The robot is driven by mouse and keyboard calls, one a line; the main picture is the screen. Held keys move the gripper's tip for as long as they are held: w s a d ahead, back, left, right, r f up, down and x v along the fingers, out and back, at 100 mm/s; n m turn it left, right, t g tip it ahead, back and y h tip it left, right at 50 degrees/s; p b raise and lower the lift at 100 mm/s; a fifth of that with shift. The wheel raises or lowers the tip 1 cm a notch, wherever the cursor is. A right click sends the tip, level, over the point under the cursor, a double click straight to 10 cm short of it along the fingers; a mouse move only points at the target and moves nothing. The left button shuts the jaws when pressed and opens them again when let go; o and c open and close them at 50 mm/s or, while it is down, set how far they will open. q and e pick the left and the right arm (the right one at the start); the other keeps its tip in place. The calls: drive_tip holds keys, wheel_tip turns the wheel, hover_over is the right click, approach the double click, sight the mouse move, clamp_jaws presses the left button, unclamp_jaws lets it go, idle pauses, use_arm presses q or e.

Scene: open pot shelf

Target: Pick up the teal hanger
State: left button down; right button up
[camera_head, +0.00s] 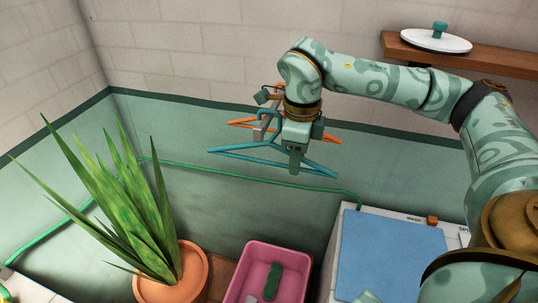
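A teal-blue hanger (235,152) hangs by the tiled wall, its long lower bar running down to the right. My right gripper (295,163) points down in front of the hanger and covers part of its right half. I cannot tell whether the gripper touches the hanger, or how far its fingers are apart. An orange hanger (240,122) hangs just behind the teal one, partly hidden by my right arm. A small grey part (262,128) shows near the hanger hooks. My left gripper is not in view.
A spiky plant in an orange pot (183,280) stands at the lower left. A pink tub (249,272) holds a dark green item (272,282). A white machine with a blue top (390,253) stands right. A wooden shelf (500,60) carries a lidded white dish (435,41).

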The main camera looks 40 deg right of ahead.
drive_tip(key=shift+c, duration=0.3)
clamp_jaws()
drive_tip(key=shift+r, duration=0.15)
